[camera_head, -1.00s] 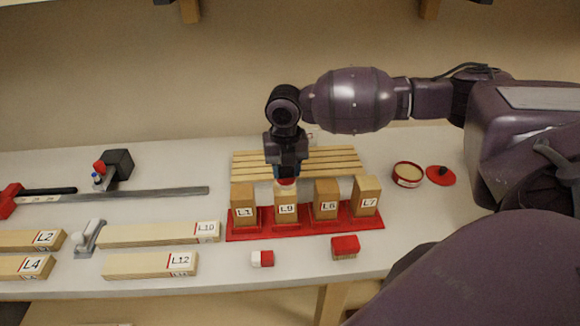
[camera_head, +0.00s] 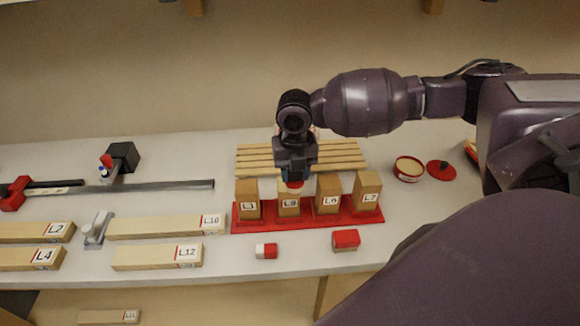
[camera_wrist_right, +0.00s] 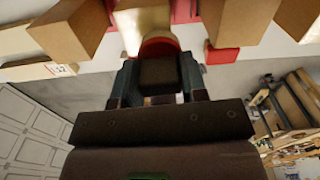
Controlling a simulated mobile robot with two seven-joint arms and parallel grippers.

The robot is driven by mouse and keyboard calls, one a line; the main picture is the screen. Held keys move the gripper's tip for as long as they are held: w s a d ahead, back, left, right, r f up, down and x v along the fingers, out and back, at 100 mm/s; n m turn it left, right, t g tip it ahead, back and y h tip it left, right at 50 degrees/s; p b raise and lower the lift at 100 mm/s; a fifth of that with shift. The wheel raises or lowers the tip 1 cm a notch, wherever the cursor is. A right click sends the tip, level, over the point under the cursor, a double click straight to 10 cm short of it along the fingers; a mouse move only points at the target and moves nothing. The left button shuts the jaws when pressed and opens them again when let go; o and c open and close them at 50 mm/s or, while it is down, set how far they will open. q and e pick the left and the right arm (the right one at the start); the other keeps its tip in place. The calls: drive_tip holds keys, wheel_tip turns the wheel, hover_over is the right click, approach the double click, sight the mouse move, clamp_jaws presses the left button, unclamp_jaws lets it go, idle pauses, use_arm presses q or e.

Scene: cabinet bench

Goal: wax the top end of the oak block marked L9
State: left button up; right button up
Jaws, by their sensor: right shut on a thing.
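The oak block marked L9 (camera_head: 289,207) stands upright in the red rack (camera_head: 310,220), between L1 (camera_head: 247,198) and L6 (camera_head: 328,196). My right gripper (camera_head: 294,178) is directly above L9, shut on a red-and-pale round applicator (camera_head: 294,186). The applicator (camera_wrist_right: 158,46) also shows between the fingers in the right wrist view, against or just over the block's top end (camera_wrist_right: 142,20). I cannot tell whether they touch. An open wax tin (camera_head: 408,169) stands to the right. My left gripper is not in view.
L7 (camera_head: 367,190) stands at the rack's right end. The tin's red lid (camera_head: 441,170) lies beside the tin. A slatted rack (camera_head: 335,152) is behind the blocks. A red-topped block (camera_head: 346,240) and a small red-and-white piece (camera_head: 266,251) lie in front. Lying beams (camera_head: 158,257) fill the left.

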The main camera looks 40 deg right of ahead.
drive_tip(key=shift+w+a+r, duration=0.1)
drive_tip(key=shift+w+a, duration=0.7)
drive_tip(key=shift+a, duration=0.3)
drive_tip(key=shift+w+d, duration=0.2)
drive_tip(key=shift+d, duration=0.7)
drive_tip(key=shift+w+d, duration=0.2)
drive_tip(key=shift+d, duration=0.7)
drive_tip(key=shift+s+a+f, duration=0.15)
drive_tip(key=shift+a, duration=0.35)
drive_tip(key=shift+s+a+f, duration=0.15)
drive_tip(key=shift+a, duration=0.3)
drive_tip(key=shift+w+r, duration=0.1)
drive_tip(key=shift+r, duration=3)
drive_tip(key=shift+r, duration=1.5)
